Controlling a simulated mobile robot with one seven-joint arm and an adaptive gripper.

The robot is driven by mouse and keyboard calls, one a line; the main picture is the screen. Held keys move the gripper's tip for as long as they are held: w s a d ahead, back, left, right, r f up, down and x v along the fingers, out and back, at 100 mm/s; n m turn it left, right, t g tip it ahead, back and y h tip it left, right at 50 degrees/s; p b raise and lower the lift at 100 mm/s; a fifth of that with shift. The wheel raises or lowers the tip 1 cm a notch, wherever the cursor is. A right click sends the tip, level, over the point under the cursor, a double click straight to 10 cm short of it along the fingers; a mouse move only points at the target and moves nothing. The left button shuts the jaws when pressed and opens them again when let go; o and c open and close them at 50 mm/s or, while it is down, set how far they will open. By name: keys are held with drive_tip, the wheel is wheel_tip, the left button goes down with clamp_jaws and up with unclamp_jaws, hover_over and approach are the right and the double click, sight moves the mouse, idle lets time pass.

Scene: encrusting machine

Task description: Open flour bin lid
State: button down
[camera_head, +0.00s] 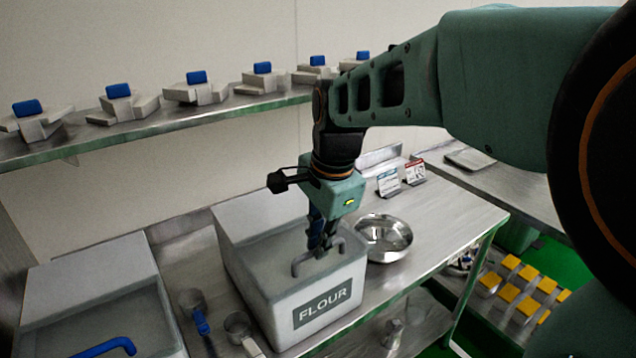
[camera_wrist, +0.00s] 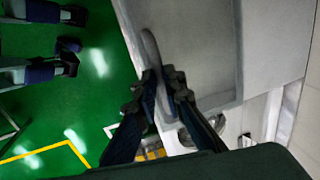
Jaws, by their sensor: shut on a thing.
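The flour bin (camera_head: 322,309) is a light grey box with a FLOUR label on its front, standing on a metal table. Its lid (camera_head: 262,262) lies flat on the front part of the top and looks closed. A grey bar handle (camera_head: 303,262) stands on the lid near the front edge. My gripper (camera_head: 322,250) reaches down from above and is shut on the handle. In the wrist view, the fingers (camera_wrist: 163,76) close around the handle (camera_wrist: 150,48), with the lid (camera_wrist: 190,50) beside it. The fingers hide part of the handle.
A second bin with a blue handle (camera_head: 105,347) stands at left. Two scoops, one grey (camera_head: 238,326), lie between the bins. A metal bowl (camera_head: 384,236) stands right of the flour bin. A shelf (camera_head: 150,122) with several blue-topped pieces runs behind. Small signs (camera_head: 389,182) stand at the back.

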drive_tip(key=p, duration=0.5)
hover_over(285, 229)
drive_tip(key=shift+s+d+r, duration=0.15)
drive_tip(key=shift+s+d, duration=0.05)
drive_tip(key=shift+s, duration=0.05)
drive_tip(key=shift+w+a, duration=0.2)
drive_tip(key=shift+w, duration=0.2)
drive_tip(key=c, duration=2)
unclamp_jaws()
drive_tip(key=shift+s, duration=0.1)
